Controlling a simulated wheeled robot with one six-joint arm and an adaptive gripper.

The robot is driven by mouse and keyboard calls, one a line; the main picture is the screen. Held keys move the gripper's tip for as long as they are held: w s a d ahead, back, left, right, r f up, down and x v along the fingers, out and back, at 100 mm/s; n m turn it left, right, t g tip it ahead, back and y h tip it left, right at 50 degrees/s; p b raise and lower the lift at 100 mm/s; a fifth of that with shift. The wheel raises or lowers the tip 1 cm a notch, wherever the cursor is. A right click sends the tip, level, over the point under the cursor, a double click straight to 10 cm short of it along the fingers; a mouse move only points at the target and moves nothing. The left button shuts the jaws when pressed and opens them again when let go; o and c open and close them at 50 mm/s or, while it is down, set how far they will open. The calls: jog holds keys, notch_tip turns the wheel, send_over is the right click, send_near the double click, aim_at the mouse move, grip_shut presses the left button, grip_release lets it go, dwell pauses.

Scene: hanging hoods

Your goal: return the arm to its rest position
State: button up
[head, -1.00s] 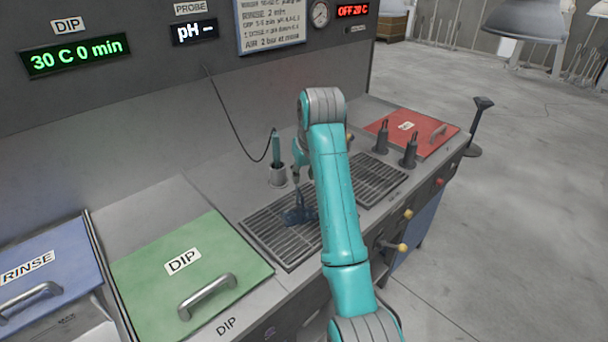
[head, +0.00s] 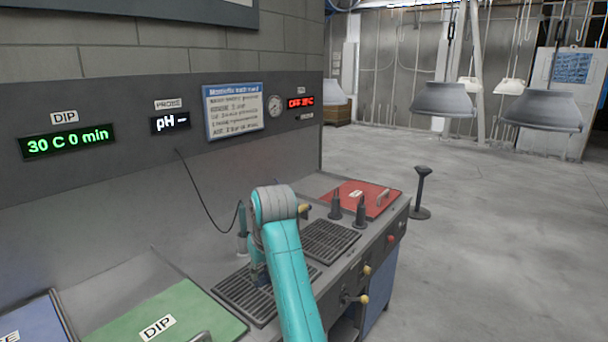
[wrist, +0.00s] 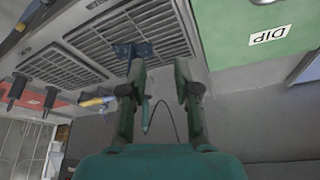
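My gripper (wrist: 159,68) shows in the wrist view with its two fingers apart and nothing between them. In the head view my teal arm reaches over the bench and hides most of the gripper. A small dark blue object lies on the slotted drain grate, just beyond one fingertip in the wrist view (wrist: 131,52); it shows partly beside the arm in the head view (head: 259,275). I cannot tell from these views whether the fingertip touches it.
A teal probe (head: 242,220) on a cable stands left of the arm. The green DIP lid (head: 180,312), red lid (head: 372,196) and two dark upright posts (head: 360,210) are on the bench. Grey hoods (head: 444,98) hang at right.

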jog(key=s+d+f+t, duration=0.1)
jog(key=s+d+f, duration=0.15)
jog(key=f, duration=0.45)
jog(key=s+d+f+m+t, duration=0.1)
jog(key=d+f, duration=0.2)
jog(key=f, duration=0.5)
jog(key=s+d+f, duration=0.1)
jog(key=d+f, duration=0.1)
jog(key=f, duration=0.5)
jog(key=s+d+f+m+t, duration=0.1)
jog(key=s+d+f+t, duration=0.1)
jog(key=s+d+f, duration=0.45)
jog(key=s+d+f+m+t, duration=0.1)
jog(key=s+d+f, duration=0.3)
jog(key=s+f, duration=0.45)
jog(key=s+d+r+m+t+h, duration=0.15)
jog(key=s+d, duration=0.25)
jog(key=s, duration=0.8)
jog(key=s+d+r+t+y, duration=0.1)
jog(key=s+d+r+t, duration=0.15)
jog(key=s, duration=0.85)
jog(key=s+d+r+t+h, duration=0.1)
jog(key=s+d+r, duration=0.1)
jog(key=s+r, duration=0.5)
jog(key=s+d+r+m+t, duration=0.1)
jog(key=s+r, duration=0.7)
jog(key=s, duration=0.1)
jog(key=shift+s+d+r+h, duration=0.2)
jog(key=shift+d+r+h, duration=0.05)
jog(key=shift+d+h, duration=0.15)
